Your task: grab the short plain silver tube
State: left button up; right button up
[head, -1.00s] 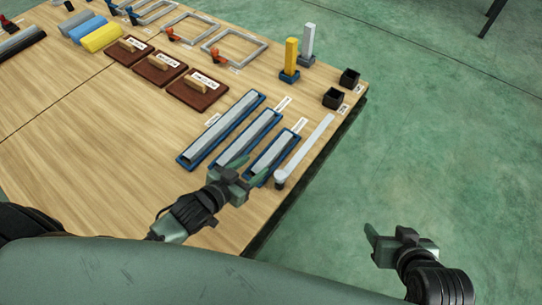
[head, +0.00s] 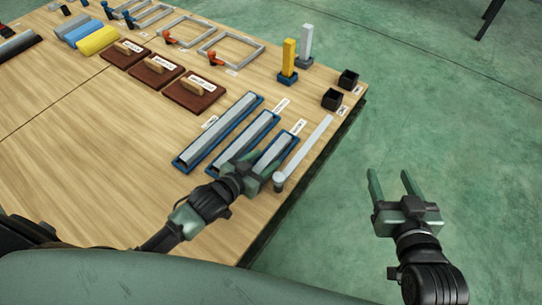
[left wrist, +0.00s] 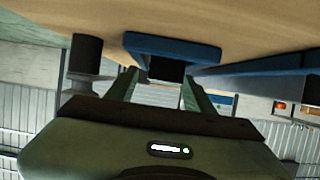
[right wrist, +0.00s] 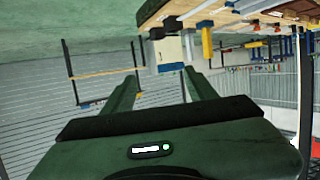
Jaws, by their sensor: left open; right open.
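The short silver tube (head: 274,149) lies in the shortest, rightmost of three blue trays on the table. My left gripper (head: 252,166) is open at the near end of this tray, and its hand hides part of it. In the left wrist view the blue tray end (left wrist: 172,43) and the tube's dark end (left wrist: 166,68) lie ahead, between the open fingers in the picture. Contact cannot be told. My right gripper (head: 391,178) is open and empty, over the green floor right of the table.
Two longer silver tubes lie in a middle tray (head: 212,162) and a left tray (head: 178,161). A pale bar with a round end (head: 279,178) lies close on the right, near the table edge. Black boxes (head: 332,99) and brown boards (head: 195,95) stand further back.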

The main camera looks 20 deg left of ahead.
pick_arm(q)
grip_shut()
jog(key=shift+r, duration=0.1)
